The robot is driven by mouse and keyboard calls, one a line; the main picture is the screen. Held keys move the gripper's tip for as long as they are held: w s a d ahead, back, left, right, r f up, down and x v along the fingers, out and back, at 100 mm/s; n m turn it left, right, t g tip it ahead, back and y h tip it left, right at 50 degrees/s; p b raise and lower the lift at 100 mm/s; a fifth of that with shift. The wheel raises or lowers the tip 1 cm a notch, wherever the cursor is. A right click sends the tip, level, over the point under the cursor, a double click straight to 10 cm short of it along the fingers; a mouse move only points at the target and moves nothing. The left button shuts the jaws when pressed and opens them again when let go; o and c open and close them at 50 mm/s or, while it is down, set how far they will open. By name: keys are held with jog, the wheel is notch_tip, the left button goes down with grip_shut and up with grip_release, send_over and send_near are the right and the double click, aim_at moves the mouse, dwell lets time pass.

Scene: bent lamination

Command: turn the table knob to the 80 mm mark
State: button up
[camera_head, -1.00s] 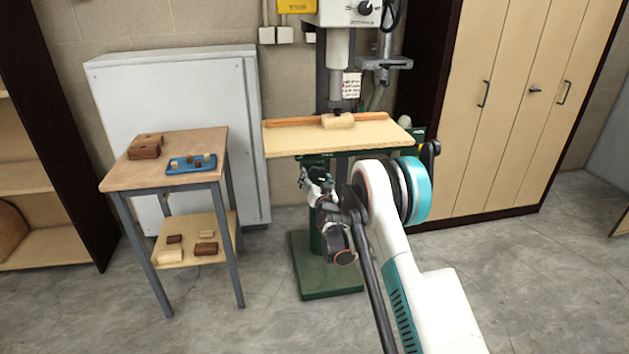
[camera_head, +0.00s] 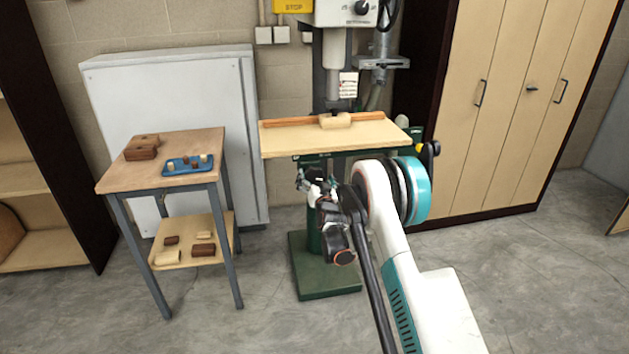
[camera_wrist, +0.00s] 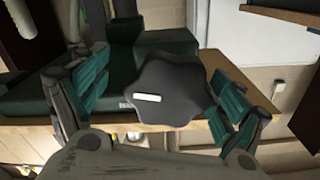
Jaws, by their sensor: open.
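In the wrist view a dark, lobed table knob (camera_wrist: 168,88) with a white mark on its face sits between the two green-padded fingers of my gripper (camera_wrist: 165,100). The fingers are open, one on each side of the knob; I cannot tell whether either touches it. In the head view my gripper (camera_head: 312,180) is below the front edge of the drill press table (camera_head: 350,138), beside the green column. The knob is not distinguishable there, hidden by the gripper and table. No scale or 80 mm mark is readable.
A wooden block (camera_head: 335,121) lies against an orange fence (camera_head: 290,122) on the drill press table. A side table (camera_head: 120,180) with a blue tray (camera_head: 175,171) stands at left. A tall cabinet (camera_head: 500,110) is at right. The floor between is clear.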

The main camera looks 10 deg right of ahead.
jog(key=shift+a, duration=0.1)
jog(key=shift+s, duration=0.25)
jog(key=s, duration=1.1)
jog(key=shift+s, duration=0.3)
jog(key=w+n, duration=0.1)
jog(key=w, duration=0.2)
jog(key=w+n, duration=0.1)
jog(key=w, duration=0.3)
jog(key=w+r+n, duration=0.1)
jog(key=w, duration=0.2)
jog(key=shift+w+a+r, duration=0.1)
jog(key=shift+w+a, duration=0.2)
jog(key=shift+w, duration=0.05)
jog(key=shift+w+r, duration=0.15)
jog(key=shift+w, duration=0.55)
jog(key=shift+c, duration=0.4)
